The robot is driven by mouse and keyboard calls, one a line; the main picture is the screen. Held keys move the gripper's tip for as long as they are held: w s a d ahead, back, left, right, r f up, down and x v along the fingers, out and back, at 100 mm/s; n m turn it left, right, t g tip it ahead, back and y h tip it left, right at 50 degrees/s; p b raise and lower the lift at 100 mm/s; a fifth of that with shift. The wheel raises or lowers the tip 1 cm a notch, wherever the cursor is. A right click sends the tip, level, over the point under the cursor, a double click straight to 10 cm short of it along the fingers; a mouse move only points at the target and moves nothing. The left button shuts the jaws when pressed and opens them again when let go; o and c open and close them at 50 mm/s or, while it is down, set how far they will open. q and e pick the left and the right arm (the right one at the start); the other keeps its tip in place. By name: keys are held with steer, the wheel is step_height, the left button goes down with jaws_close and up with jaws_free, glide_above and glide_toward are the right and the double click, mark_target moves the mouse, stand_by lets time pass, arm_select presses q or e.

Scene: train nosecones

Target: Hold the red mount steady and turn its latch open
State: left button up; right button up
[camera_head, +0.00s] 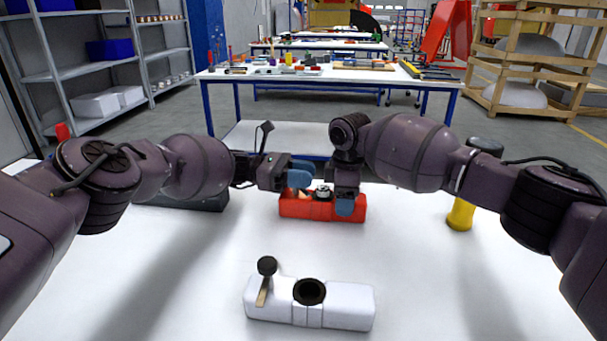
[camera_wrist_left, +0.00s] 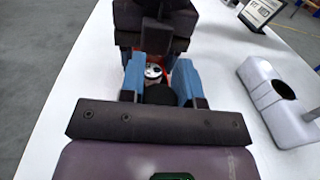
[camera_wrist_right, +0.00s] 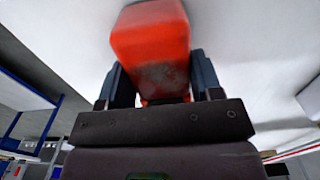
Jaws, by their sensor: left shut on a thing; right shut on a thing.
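The red mount (camera_head: 310,208) lies on the white table in the middle of the head view, with a round silver-and-black piece (camera_head: 323,191) on top. My right gripper (camera_head: 347,205) points down, shut on the mount's right end; the right wrist view shows the red body (camera_wrist_right: 152,50) between its fingers. My left gripper (camera_head: 302,175) reaches in from the left above the mount. In the left wrist view its blue fingers (camera_wrist_left: 159,88) stand either side of a black latch knob (camera_wrist_left: 160,94), beside the silver piece (camera_wrist_left: 153,70). The latch's lever is mostly hidden.
A white mount (camera_head: 345,304) with a black-knobbed latch (camera_head: 266,278) and a dark round hole lies nearer on the table. A yellow cylinder (camera_head: 461,214) stands at the right. A dark grey box (camera_head: 190,200) lies behind my left arm. The front table has free room around the white mount.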

arm_select(q)
steer(key=shift+a+g, duration=0.2)
steer(key=shift+g, duration=0.1)
stand_by(0.4)
steer(key=o, duration=0.9)
steer(key=shift+d+m, duration=0.1)
steer(key=shift+m, duration=0.2)
steer(key=v, duration=0.7)
steer(key=shift+a, duration=0.2)
